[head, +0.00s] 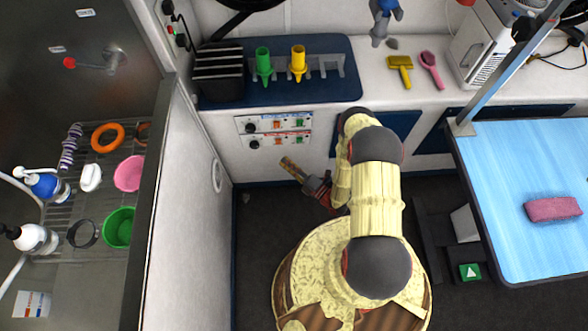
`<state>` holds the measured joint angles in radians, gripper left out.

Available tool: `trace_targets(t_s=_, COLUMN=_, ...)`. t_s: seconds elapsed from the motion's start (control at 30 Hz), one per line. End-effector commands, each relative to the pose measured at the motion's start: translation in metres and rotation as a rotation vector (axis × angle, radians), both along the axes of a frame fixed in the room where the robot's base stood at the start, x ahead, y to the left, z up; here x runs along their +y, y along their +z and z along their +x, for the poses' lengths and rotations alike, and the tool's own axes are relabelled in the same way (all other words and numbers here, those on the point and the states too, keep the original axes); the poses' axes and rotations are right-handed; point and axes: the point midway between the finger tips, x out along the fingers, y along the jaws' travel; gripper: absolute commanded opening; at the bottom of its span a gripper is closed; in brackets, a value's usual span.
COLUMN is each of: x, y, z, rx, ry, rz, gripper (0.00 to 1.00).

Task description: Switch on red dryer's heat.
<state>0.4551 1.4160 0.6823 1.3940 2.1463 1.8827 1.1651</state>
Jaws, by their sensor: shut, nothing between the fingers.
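Two control strips are on the white cabinet front below the counter. The upper strip (262,123) has a blue label. The lower strip (262,141) has a red label, a dark knob (255,144), an orange switch (278,141) and a green switch (299,138). The labels and switch positions are too small to read. My gripper (287,164) is shut and empty, its tan fingers pointing up and left. In the picture it lies just below the lower strip; its exact distance from the panel is unclear. No red dryer can be made out clearly.
A blue mat (340,84) on the counter holds a black slotted box (219,72) and green (263,64) and yellow (298,62) nozzles. A white side wall (200,200) stands left of my gripper. A blue grooming table (520,165) stands right. Dark floor (255,220) is open beneath.

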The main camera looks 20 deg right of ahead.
Motion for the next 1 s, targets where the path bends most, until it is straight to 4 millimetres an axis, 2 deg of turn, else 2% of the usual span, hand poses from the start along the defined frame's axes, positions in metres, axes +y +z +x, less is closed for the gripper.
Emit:
trace_targets(t_s=0.17, x=0.016, y=0.003, z=0.027, rx=-0.002, ry=0.004, rz=-0.001, gripper=0.00)
trace_targets(t_s=0.4, x=0.004, y=0.007, z=0.056, rx=-0.002, ry=-0.001, rz=-0.001, gripper=0.00)
trace_targets(t_s=0.6, x=0.001, y=0.010, z=0.063, rx=-0.001, ry=0.000, rz=0.000, gripper=0.00)
trace_targets(t_s=0.9, x=0.001, y=0.010, z=0.063, rx=0.001, ry=0.000, rz=0.000, gripper=0.00)
trace_targets(t_s=1.0, x=-0.006, y=0.012, z=0.065, rx=0.025, ry=-0.001, rz=0.008, gripper=0.00)
